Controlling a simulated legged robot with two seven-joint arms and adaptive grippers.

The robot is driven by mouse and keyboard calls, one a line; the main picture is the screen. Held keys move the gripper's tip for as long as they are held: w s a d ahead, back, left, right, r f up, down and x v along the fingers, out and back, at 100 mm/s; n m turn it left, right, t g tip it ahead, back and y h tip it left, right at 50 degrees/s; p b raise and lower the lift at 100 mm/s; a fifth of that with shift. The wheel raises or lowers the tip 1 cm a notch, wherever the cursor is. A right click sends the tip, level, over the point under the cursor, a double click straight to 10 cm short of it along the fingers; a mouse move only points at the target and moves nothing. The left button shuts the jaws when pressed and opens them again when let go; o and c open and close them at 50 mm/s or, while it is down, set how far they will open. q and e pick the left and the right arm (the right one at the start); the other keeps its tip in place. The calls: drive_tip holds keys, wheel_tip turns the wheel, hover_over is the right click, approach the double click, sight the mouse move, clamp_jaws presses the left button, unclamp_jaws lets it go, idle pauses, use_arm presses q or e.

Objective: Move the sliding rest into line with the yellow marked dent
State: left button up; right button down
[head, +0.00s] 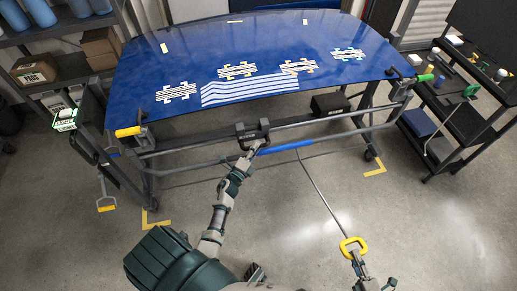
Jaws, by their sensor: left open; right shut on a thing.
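A blue car panel (330,90) lies on a stand and carries several striped patches with coloured corner marks. Patches with yellowish marks sit at the left (176,92) and left of centre (237,70); the colours are small and hard to separate. A dark bracket (252,131), apparently the sliding rest, sits on the stand's front rail below the striped reflection. My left gripper (253,143) is open at this bracket; whether it touches is unclear. My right gripper (355,256) is shut on the yellow handle (352,243) of a long thin rod (322,196) at the lower right.
A blue sleeve (287,146) is on a lower bar. A tool cart (455,115) stands right, a shelf (60,55) left. Open floor lies in front.

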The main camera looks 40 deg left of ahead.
use_arm(q)
drive_tip(key=shift+s+a+f, duration=0.15)
drive_tip(key=shift+s, duration=0.3)
use_arm(e)
drive_tip(key=shift+a+r, duration=0.1)
drive_tip(key=shift+a, duration=0.05)
use_arm(q)
drive_tip(key=s+d+f, duration=0.1)
drive_tip(key=s, duration=1)
drive_tip(key=shift+d+f, duration=0.2)
drive_tip(key=shift+a, duration=0.1)
drive_tip(key=shift+w+f, duration=0.1)
use_arm(e)
drive_tip(key=shift+a, duration=0.15)
